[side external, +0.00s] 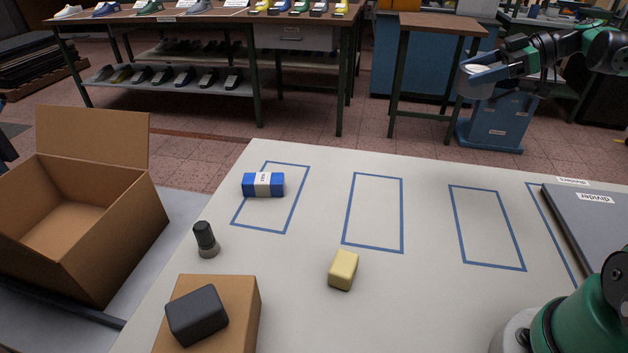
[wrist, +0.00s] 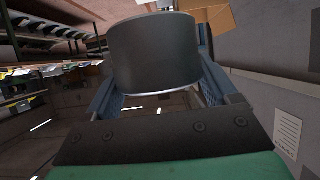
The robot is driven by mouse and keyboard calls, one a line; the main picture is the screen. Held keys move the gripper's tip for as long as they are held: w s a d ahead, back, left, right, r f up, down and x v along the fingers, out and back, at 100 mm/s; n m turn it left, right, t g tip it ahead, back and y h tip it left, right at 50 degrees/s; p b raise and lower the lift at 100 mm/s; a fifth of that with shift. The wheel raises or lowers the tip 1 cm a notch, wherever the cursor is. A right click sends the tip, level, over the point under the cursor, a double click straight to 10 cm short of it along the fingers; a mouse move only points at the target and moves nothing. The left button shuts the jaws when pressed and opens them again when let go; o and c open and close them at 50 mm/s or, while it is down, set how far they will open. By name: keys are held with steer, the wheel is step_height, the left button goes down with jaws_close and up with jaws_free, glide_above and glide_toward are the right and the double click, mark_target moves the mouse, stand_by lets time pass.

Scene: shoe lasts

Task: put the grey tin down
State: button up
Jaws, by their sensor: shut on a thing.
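The grey tin (wrist: 152,60) is a dark grey cylinder in the wrist view. It sits between the two blue-grey fingers of my gripper (wrist: 155,75), which is shut on it. In the side external view my gripper (side external: 482,78) is high at the upper right, raised well clear of the white table. The white table (side external: 420,310) has several blue taped rectangles. The middle rectangle (side external: 373,212) and the one right of it (side external: 487,228) are empty.
A blue packet (side external: 248,185) lies in the left rectangle. A yellow block (side external: 343,270), a dark-capped bottle (side external: 206,239) and a small carton (side external: 240,305) with a dark block (side external: 197,315) on it stand nearer. An open cardboard box (side external: 75,215) is left; a grey divider (side external: 590,225) lies right.

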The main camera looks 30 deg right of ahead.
steer(key=w+a+n+g, duration=0.1)
steer(key=w+a, duration=1.2)
steer(key=w, duration=0.1)
steer(key=shift+y, duration=0.4)
steer(key=f, duration=1.5)
steer(key=shift+w+a+f, duration=0.15)
steer(key=shift+w+f, duration=0.15)
steer(key=shift+w, duration=0.1)
steer(key=shift+f, duration=2.05)
steer(key=shift+f, duration=0.15)
steer(key=o, duration=1.2)
